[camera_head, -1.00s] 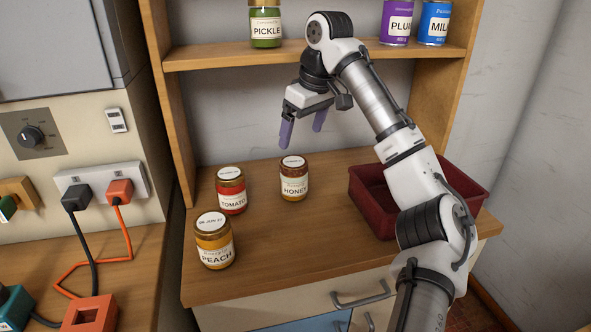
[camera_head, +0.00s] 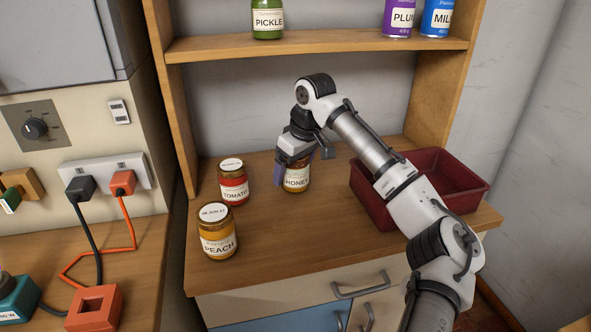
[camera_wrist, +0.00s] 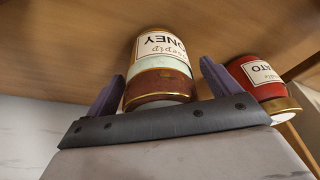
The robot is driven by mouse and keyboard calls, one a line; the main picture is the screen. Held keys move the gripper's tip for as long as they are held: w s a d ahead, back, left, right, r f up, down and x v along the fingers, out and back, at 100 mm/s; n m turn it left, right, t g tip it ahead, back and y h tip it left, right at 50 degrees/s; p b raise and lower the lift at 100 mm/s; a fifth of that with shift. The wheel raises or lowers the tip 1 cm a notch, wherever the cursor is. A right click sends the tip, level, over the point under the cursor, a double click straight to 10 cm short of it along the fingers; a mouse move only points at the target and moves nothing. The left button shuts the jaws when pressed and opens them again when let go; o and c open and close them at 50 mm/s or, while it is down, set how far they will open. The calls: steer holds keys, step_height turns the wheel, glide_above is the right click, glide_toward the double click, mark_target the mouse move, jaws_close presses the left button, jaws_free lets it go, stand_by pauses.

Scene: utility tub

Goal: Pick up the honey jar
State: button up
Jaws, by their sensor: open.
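The honey jar (camera_head: 297,181) stands upright on the wooden counter, a glass jar with a white label reading HONEY. My gripper (camera_head: 294,180) is lowered over it, with its purple fingers on either side of the jar. In the wrist view the honey jar (camera_wrist: 160,70) sits between the two open fingers of the gripper (camera_wrist: 157,85), its gold-rimmed lid towards the palm. The gripper hides the jar's lid in the head view. I cannot tell whether either finger touches the glass.
The tomato jar (camera_head: 232,183) stands close to the left, also beside a finger in the wrist view (camera_wrist: 262,80). The peach jar (camera_head: 217,232) is nearer the front. A dark red bin (camera_head: 455,187) stands right, partly behind my arm. A shelf (camera_head: 330,42) with a pickle jar and cans runs above.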

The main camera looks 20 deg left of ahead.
steer(key=shift+f, duration=0.3)
steer(key=c, duration=1.4)
steer(key=shift+o, duration=0.2)
steer(key=shift+r, duration=0.1)
